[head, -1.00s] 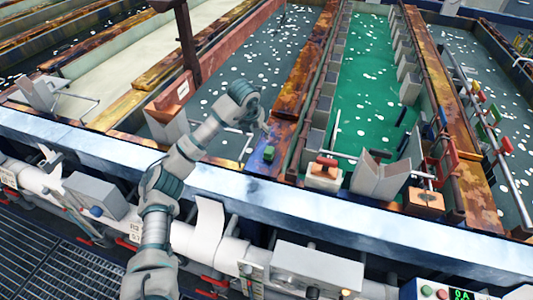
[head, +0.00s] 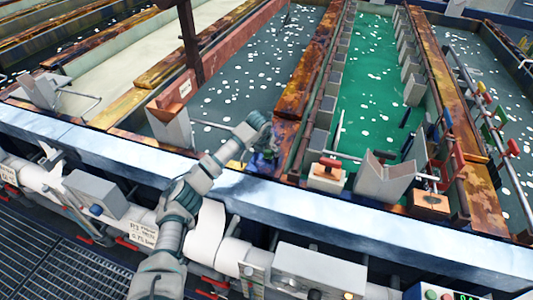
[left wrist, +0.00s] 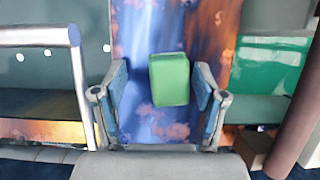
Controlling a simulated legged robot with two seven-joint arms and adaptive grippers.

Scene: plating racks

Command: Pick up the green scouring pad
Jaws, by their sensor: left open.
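The green scouring pad (left wrist: 169,79) is a small block in the left wrist view. It sits on a rusty, blue-stained divider top (left wrist: 160,128). My left gripper (head: 263,156) is over the pad in the head view and mostly hides it there. In the left wrist view the gripper is open, with one finger on each side of the pad. A gap shows between the pad and the left finger, and a smaller gap by the right finger. I cannot tell the height of the fingers over the divider. My right gripper is not in view.
A green tank (head: 365,100) lies right of the divider, a dark speckled tank (head: 255,75) left of it. A grey pipe (left wrist: 45,36) stands left of the fingers. A pale rail (head: 300,205) runs in front.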

